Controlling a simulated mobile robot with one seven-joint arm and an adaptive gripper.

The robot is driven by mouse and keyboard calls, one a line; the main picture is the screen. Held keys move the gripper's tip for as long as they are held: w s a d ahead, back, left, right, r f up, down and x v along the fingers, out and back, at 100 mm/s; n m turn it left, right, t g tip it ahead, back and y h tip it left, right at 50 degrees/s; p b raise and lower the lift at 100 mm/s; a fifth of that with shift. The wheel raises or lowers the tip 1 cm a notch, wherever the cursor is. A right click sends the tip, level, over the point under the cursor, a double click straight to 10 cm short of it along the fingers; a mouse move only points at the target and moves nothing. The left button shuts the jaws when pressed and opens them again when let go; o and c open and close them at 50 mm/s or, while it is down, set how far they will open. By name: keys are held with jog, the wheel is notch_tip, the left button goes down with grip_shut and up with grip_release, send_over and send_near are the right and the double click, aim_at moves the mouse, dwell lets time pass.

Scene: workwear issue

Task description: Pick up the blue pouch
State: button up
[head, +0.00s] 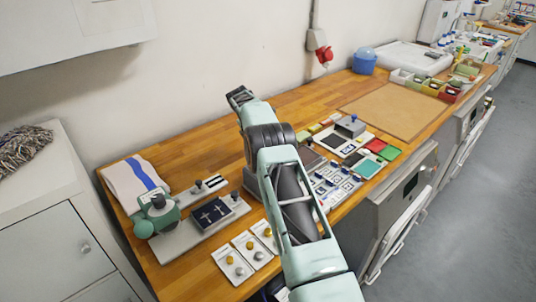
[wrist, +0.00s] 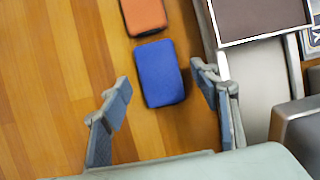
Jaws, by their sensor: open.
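The blue pouch (wrist: 160,73) lies flat on the wooden bench in the wrist view, a rounded rectangle tilted slightly. My gripper (wrist: 160,77) is open and empty. In this picture its two fingers stand to the left and right of the pouch, with gaps on both sides. The height of the fingers above the pouch is hard to judge. In the head view my gripper (head: 239,96) is over the rear of the bench near the wall. I cannot make out the blue pouch there; my arm may hide it.
An orange pouch (wrist: 144,15) lies just beyond the blue one. A dark panel with a pale border (wrist: 262,18) and grey parts stand to the right. Bare wood (wrist: 50,80) lies to the left. In the head view, a green-grey press (head: 158,212) stands at the front left.

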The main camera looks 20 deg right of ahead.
jog(key=shift+f, duration=0.2)
jog(key=shift+c, duration=0.6)
jog(key=c, duration=1.1)
jog(key=shift+r, duration=0.1)
